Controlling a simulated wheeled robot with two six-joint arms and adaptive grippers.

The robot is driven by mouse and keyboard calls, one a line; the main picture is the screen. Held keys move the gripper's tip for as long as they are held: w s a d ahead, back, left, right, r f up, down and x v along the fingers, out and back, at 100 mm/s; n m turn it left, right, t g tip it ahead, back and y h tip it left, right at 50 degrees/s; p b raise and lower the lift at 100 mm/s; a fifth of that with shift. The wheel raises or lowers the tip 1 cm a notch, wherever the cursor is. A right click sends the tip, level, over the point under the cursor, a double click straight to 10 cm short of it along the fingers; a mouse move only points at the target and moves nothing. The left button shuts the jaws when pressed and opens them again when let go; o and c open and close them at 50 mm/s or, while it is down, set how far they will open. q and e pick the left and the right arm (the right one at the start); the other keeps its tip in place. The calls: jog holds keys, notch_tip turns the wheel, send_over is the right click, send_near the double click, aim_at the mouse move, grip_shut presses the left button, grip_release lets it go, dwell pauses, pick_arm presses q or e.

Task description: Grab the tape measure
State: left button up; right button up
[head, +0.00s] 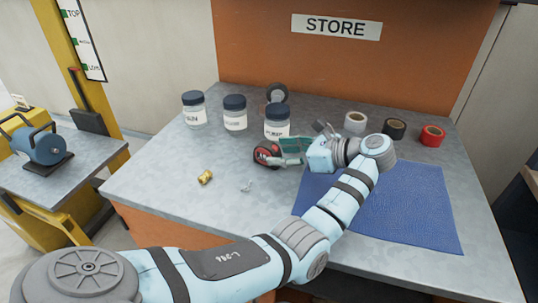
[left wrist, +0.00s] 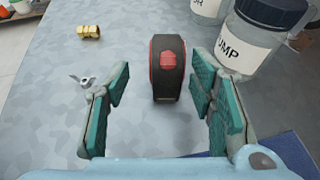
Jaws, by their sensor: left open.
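The tape measure (head: 264,154) is red and black and stands on the grey bench in front of the jars. In the left wrist view the tape measure (left wrist: 167,70) stands upright ahead of my fingers, its near end at the gap between them. My left gripper (head: 284,152) is open, with green pads on both sides; it also shows in the left wrist view (left wrist: 160,95). The gripper holds nothing. In the head view it partly hides the right side of the tape measure. My right gripper is not in view.
A labelled jar (head: 277,124) stands close behind the tape measure, with two more jars to the left. A brass fitting (head: 205,177) and a small wing nut (head: 246,186) lie in front. Tape rolls (head: 394,129) stand at the back right, behind a blue mat (head: 410,215).

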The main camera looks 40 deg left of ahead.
aim_at(257, 148)
pick_arm(q)
jog(key=x, duration=0.9)
jog(key=shift+w+a+r, duration=0.1)
jog(key=shift+w+r, duration=0.25)
jog(key=shift+r, duration=0.05)
grip_shut()
